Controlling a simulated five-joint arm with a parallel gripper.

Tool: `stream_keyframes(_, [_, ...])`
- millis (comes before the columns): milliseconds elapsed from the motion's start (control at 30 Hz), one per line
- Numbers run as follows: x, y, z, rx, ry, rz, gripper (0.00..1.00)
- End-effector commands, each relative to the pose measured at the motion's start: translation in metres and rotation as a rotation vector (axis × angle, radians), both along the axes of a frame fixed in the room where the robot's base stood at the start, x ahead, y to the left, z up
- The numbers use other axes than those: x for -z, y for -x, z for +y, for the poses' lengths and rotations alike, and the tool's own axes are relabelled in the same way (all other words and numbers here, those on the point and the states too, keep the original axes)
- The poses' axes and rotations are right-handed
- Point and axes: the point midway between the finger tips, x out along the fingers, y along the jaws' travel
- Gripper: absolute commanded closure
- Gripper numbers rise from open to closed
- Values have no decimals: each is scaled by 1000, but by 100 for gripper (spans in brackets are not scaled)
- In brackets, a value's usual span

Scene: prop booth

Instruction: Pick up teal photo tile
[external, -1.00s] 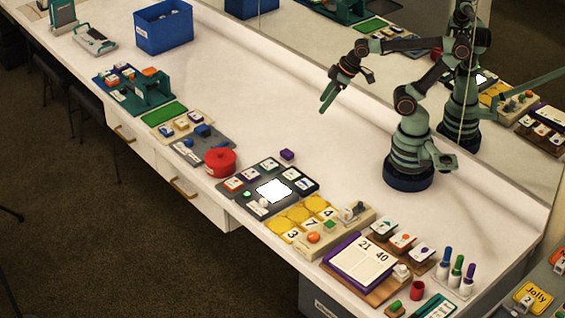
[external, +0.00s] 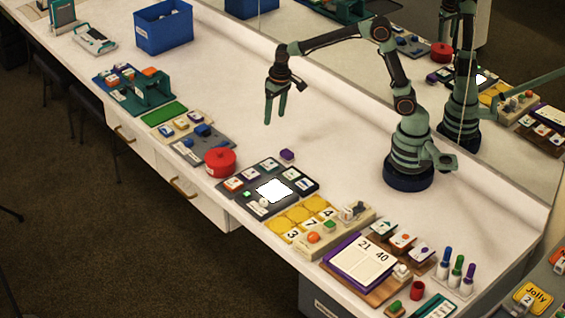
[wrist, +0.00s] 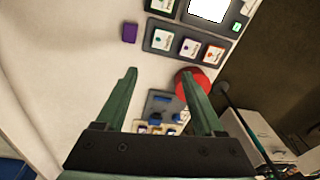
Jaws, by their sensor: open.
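The photo tile that looks teal (external: 268,164) lies flat in the back left corner of a dark board around a glowing white panel (external: 274,190). In the wrist view this tile (wrist: 163,38) is at the end of a row of three, beside a purple-marked tile (wrist: 188,47) and an orange-marked tile (wrist: 213,54). Its colour is small and hard to confirm. My gripper (external: 274,119) hangs above the counter, behind and left of the board, fingers pointing down. It is open and empty; in the wrist view its fingers (wrist: 158,75) are spread apart, clear of the tiles.
A small purple block (external: 287,155) stands on the counter behind the board. A round red container (external: 220,162) is left of the board. Yellow number tiles (external: 303,214) are to its right. The counter behind, beneath my gripper, is bare.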

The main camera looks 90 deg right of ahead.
Motion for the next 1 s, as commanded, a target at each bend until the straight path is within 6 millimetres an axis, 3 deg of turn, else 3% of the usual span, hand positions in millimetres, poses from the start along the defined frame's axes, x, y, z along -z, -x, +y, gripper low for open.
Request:
stream_keyframes(100, [29, -18, -2, 82, -8, 57, 30])
stream_keyframes(300, [57, -33, -4, 167, -12, 106, 30])
stream_keyframes(467, [70, -35, -4, 185, -13, 117, 30])
stream_keyframes(800, [122, -34, -3, 183, -13, 117, 30])
stream_keyframes(1000, [134, -33, -3, 182, -13, 115, 30])
